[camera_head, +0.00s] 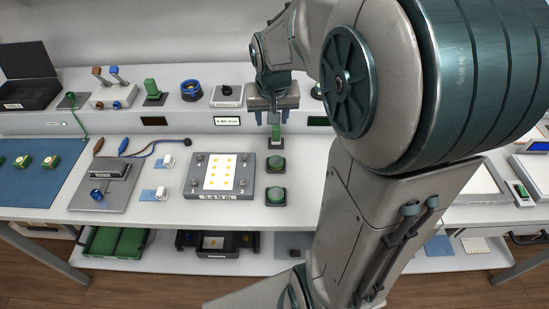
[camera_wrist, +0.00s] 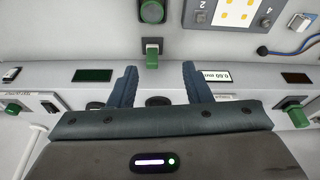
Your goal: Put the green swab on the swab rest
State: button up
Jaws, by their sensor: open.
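A small upright green piece (camera_head: 276,131) that may be the green swab stands on a dark square base on the bench. In the wrist view it shows as a green block with a pale end (camera_wrist: 152,59), just beyond the fingertips. My gripper (camera_head: 273,115) is open above it, pointing down, with its fingers (camera_wrist: 159,70) apart and nothing visible between them. I cannot tell whether the fingers reach around the piece. I cannot make out for certain which thing is the swab rest.
Two dark square blocks with round green tops (camera_head: 275,164) stand in front. A grey plate with yellow dots (camera_head: 221,174) lies left of them. A raised shelf behind holds another green upright block (camera_head: 151,86) and a blue ring (camera_head: 191,89). My arm hides the bench's right part.

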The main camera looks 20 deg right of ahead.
jog(key=s+a+r+n+y, duration=0.1)
jog(key=s+a+n, duration=0.2)
jog(key=s, duration=1.3)
jog(key=a, duration=0.3)
jog(key=shift+s, duration=0.25)
